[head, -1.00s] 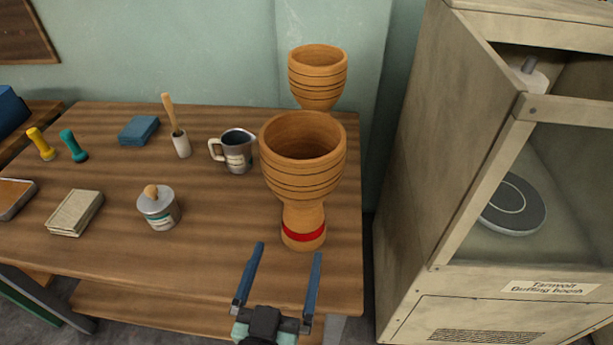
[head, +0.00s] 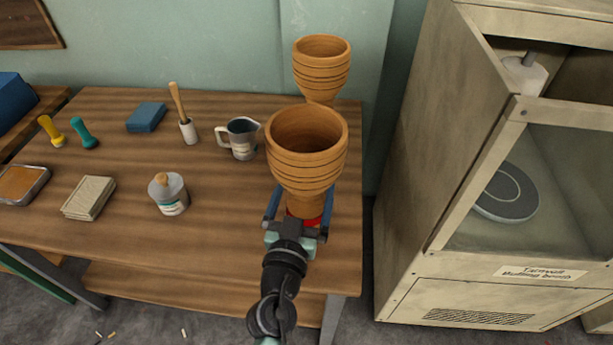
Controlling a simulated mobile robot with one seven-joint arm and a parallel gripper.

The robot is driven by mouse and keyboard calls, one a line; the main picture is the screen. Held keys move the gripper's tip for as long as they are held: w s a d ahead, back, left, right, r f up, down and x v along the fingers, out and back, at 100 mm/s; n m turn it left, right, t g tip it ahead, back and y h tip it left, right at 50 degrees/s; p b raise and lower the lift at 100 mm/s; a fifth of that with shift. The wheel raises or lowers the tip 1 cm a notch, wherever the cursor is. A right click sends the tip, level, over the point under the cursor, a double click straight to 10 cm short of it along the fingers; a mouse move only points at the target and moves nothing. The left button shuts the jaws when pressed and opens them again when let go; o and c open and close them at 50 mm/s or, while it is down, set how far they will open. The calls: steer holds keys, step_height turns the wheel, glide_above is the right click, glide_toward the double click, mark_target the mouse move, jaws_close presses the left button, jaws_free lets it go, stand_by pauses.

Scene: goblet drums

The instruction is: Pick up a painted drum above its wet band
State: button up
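The near goblet drum (head: 306,165) stands upright on the wooden table near its right end. It is orange-brown with dark rings around its bowl. Its red band (head: 306,216) circles the foot and is partly hidden by my gripper. A second drum (head: 321,68) of the same colour stands behind it, its lower part hidden. My gripper (head: 299,202) is at the near drum's narrow lower part, with one blue finger on each side of it. The fingers are spread wide, around the level of the stem and band. I cannot tell whether they touch the drum.
A buffing booth (head: 450,180) stands right of the table.

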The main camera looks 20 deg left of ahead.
steer(key=shift+w, duration=0.15)
jaws_close()
steer(key=shift+r, duration=0.15)
stand_by(0.4)
